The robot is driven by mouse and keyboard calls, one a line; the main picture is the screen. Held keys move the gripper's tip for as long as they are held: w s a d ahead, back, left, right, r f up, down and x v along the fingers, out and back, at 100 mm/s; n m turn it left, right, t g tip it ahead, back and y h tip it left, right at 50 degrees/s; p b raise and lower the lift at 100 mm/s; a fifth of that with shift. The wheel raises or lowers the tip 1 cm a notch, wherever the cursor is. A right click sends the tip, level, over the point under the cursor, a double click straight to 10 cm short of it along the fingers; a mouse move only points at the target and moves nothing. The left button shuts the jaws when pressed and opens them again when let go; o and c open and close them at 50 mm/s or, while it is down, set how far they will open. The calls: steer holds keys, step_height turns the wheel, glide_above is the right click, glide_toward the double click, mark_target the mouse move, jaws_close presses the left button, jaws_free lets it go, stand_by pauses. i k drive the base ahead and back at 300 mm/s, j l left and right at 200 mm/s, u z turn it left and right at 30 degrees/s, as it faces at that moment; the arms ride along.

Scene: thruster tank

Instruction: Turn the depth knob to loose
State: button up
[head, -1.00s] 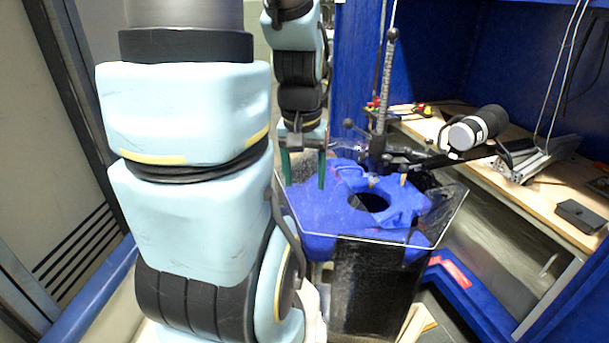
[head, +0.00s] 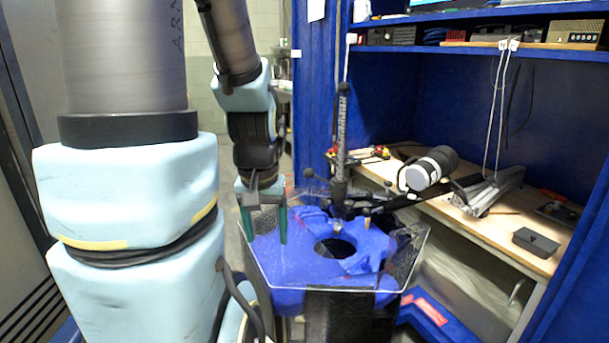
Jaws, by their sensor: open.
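A black upright post with a ridged rack (head: 342,135) and a ball on top stands on the thruster tank (head: 290,270), behind the round hole in its blue top. At the post's foot is a dark clamp with small ball-ended handles, one to the left (head: 309,173) and one to the right (head: 388,185). I cannot tell which of these is the depth knob, nor how it is set. My gripper (head: 265,225) points down with its two green fingers apart and empty. It is over or beside the tank's left part, left of the post and clamp, and touches neither.
A wooden workbench (head: 475,232) in a blue booth stands to the right, with a white and black cylinder (head: 432,170), a metal rail and a dark box (head: 535,242) on it. Cables hang above it. A blue booth post (head: 312,100) rises behind the tank.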

mark_target(325, 203)
steer(key=k+j+u, duration=0.15)
steer(key=j+u, duration=0.15)
steer(key=k+j+u, duration=0.15)
steer(key=j+u, duration=0.5)
steer(key=j, duration=0.15)
steer(key=k, duration=0.05)
